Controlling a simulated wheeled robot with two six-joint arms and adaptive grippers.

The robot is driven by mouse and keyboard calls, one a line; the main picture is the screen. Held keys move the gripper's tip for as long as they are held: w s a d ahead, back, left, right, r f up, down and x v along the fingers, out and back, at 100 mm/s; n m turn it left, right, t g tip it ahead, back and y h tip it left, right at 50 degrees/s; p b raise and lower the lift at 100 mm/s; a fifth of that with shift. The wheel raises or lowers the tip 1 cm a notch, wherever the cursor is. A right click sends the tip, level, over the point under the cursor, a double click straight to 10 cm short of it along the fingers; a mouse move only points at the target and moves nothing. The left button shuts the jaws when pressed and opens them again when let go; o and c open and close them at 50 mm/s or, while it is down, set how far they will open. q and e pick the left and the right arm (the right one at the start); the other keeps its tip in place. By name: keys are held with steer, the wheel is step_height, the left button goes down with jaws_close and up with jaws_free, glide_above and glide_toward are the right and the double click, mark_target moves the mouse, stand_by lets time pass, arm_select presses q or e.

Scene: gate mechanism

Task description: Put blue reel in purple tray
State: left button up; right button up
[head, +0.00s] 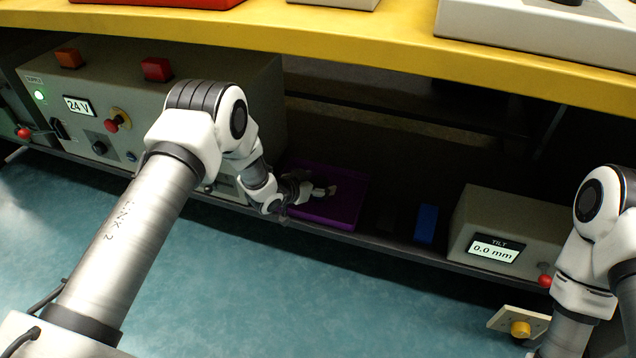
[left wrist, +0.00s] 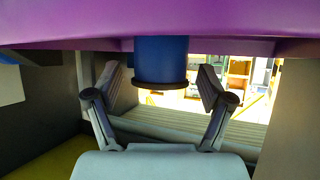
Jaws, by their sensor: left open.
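The purple tray (head: 345,215) lies on the low shelf in the middle of the head view. It also spans the top of the left wrist view (left wrist: 60,22), which looks upside down. The blue reel (left wrist: 160,60), a cylinder with a dark rim, is against the tray in the left wrist view, between the fingers. I cannot make out the reel in the head view. My left gripper (head: 318,190) is over the tray; its fingers (left wrist: 160,88) are open on either side of the reel, with gaps visible. My right gripper is out of view.
A blue block (head: 426,223) stands right of the tray, beside the tilt display box (head: 510,235). A grey 24 V supply box (head: 140,100) stands left. The yellow tabletop (head: 400,52) overhangs the shelf (head: 400,250).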

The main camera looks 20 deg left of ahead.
arm_select(q)
steer(key=shift+s+r, duration=0.1)
steer(key=shift+r, duration=0.2)
steer(key=p+v, duration=0.6)
steer(key=v, duration=0.5)
steer(key=s+d+f+n+g+y, duration=0.15)
steer(key=s+f, duration=0.25)
steer(key=s, duration=0.4)
steer(key=s+f+n+g+y, duration=0.1)
steer(key=s+f+g, duration=0.25)
steer(key=s, duration=0.35)
steer(key=s+a+f+n+g+y, duration=0.1)
steer(key=s+g, duration=0.2)
steer(key=s, duration=0.8)
steer(key=s+a+f+n+g+y, duration=0.1)
steer(key=s+n+g, duration=0.1)
steer(key=s, duration=0.9)
steer(key=shift+f+g+y, duration=0.3)
steer(key=shift+g+y, duration=0.05)
steer(key=shift+g, duration=0.15)
